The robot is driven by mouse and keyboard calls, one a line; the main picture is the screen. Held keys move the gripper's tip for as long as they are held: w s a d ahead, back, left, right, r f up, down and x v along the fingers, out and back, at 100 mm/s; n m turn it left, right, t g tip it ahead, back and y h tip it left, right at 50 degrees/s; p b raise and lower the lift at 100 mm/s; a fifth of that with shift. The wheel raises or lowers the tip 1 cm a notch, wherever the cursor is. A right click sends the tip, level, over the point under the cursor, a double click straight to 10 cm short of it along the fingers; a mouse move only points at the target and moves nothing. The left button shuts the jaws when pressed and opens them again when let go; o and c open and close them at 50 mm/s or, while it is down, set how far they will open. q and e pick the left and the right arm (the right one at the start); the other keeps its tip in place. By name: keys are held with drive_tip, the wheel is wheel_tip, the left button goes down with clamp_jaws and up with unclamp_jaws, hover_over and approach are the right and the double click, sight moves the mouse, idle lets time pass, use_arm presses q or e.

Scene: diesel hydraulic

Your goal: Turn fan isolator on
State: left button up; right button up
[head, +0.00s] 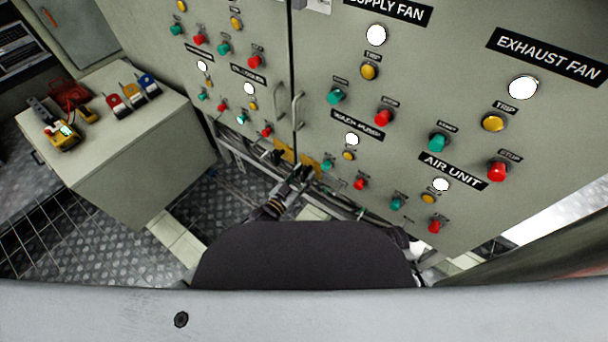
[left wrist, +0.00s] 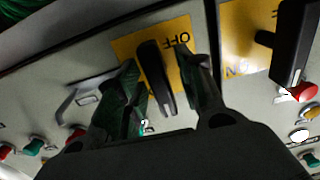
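A black isolator handle (left wrist: 153,72) stands on a yellow plate (left wrist: 126,46) in the left wrist view. The word OFF on this plate reads upside down. My left gripper (left wrist: 160,62) is open, with one finger on each side of this handle; I cannot tell whether either touches it. A second yellow plate (left wrist: 236,45) with its own black handle (left wrist: 291,45) is to the right. I cannot read which one is the fan isolator. In the head view my left gripper (head: 292,178) is low at the panel, beside the yellow plates (head: 284,152). My right gripper is not in view.
The grey cabinet (head: 455,60) carries several coloured buttons and white lamps. Two door handles (head: 297,110) stick out above my left gripper. A grey bench (head: 135,145) with padlocks (head: 132,93) and a yellow meter (head: 64,134) stands at the left. Chequered floor shows between.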

use_arm(q)
drive_tip(key=v, duration=1.1)
drive_tip(key=shift+s+a, duration=0.15)
drive_tip(key=shift+s, duration=0.1)
drive_tip(key=shift+s+a, duration=0.1)
drive_tip(key=shift+s, duration=0.05)
idle(0.3)
drive_tip(key=p+v, duration=0.3)
drive_tip(key=v, duration=0.4)
drive_tip(key=shift+s+a, duration=0.2)
drive_tip(key=shift+s, duration=0.05)
idle(0.6)
drive_tip(key=shift+w+d+r, duration=0.1)
drive_tip(key=shift+w+r, duration=0.05)
idle(0.4)
